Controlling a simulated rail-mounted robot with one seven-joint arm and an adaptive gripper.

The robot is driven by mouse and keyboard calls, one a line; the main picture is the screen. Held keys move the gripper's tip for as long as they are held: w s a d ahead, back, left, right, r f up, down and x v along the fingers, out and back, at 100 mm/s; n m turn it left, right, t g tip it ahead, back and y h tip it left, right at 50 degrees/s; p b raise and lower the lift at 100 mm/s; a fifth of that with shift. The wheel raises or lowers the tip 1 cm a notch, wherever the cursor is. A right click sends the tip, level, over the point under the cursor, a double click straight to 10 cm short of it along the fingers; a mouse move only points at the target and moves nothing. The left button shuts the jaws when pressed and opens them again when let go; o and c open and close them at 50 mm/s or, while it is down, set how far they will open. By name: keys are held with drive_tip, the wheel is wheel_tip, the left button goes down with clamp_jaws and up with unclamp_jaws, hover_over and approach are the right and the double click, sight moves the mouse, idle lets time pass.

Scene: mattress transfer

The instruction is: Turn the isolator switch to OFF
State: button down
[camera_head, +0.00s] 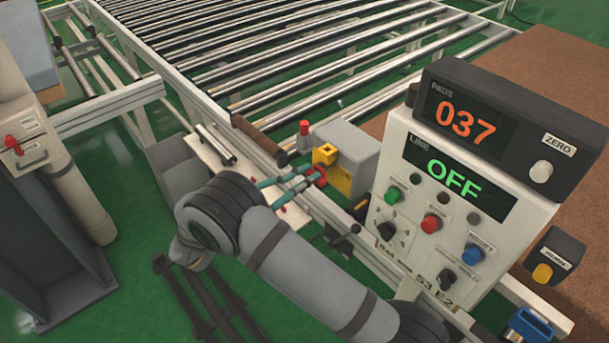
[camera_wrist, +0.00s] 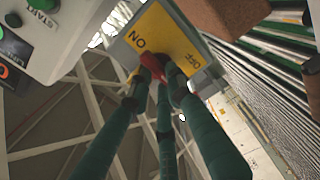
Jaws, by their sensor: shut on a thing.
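The isolator switch is a grey box (camera_head: 352,150) with a yellow plate (camera_head: 339,182) on its near side and a red handle (camera_head: 320,174). In the wrist view the yellow plate (camera_wrist: 163,38) carries the words ON and OFF, and the red handle (camera_wrist: 121,74) shows just below ON. My gripper (camera_head: 311,178) has green fingers and is shut on the red handle. In the wrist view its fingertips (camera_wrist: 157,80) cover most of the handle, so I cannot tell exactly which way it points.
The control console (camera_head: 455,190) stands close to the right of the switch, with displays reading 037 and OFF. The roller conveyor (camera_head: 290,60) runs behind.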

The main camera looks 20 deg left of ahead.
idle(0.4)
drive_tip(key=c, duration=1.6)
unclamp_jaws()
drive_tip(key=v, duration=1.2)
drive_tip(key=shift+w, duration=0.15)
drive_tip(key=x, duration=1.1)
drive_tip(key=shift+w+d, duration=0.3)
